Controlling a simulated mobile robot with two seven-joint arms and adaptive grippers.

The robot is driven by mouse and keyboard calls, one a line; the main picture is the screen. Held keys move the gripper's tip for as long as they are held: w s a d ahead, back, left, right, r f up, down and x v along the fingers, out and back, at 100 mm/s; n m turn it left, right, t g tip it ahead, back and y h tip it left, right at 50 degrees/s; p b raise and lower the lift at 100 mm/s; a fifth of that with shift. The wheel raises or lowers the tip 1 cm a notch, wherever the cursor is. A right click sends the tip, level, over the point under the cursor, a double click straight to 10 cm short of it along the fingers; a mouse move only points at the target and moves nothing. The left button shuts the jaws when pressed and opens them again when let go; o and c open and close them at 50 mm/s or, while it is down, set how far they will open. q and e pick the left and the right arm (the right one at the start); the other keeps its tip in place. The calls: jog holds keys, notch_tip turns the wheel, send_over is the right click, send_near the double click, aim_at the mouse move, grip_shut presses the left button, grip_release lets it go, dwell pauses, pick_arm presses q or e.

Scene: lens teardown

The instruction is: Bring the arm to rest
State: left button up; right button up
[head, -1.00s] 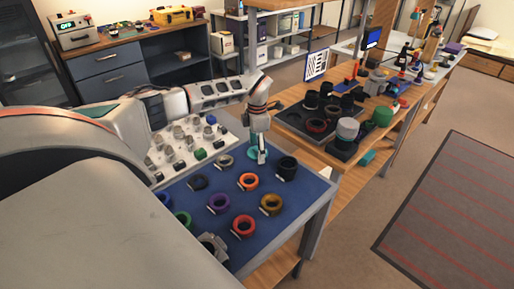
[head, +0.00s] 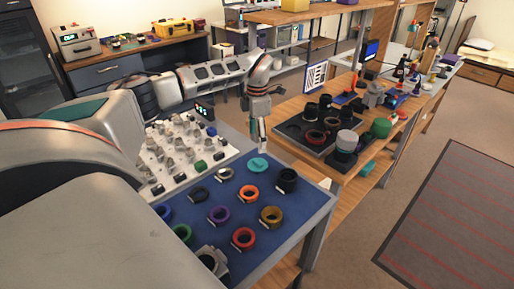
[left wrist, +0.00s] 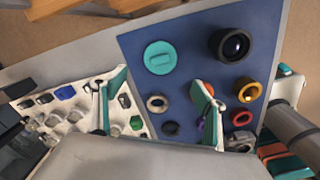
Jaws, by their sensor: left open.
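My left gripper (head: 262,138) is raised just beyond the far edge of the blue mat (head: 225,195). It is open and empty, its two teal-backed fingers well apart in the left wrist view (left wrist: 155,102). A round teal cap (head: 257,164) lies flat on the mat, apart from the fingers; it also shows in the left wrist view (left wrist: 160,57). A black lens barrel (head: 287,179) stands upright to the right of the cap. My right gripper is not in view.
Coloured rings, such as an orange one (head: 248,193) and a red one (head: 243,238), lie on the mat. A white board of small parts (head: 180,145) is at the left. A dark tray (head: 300,137) with black parts sits on the wooden bench to the right.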

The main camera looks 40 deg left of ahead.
pick_arm(q)
jog(key=shift+r, duration=0.8)
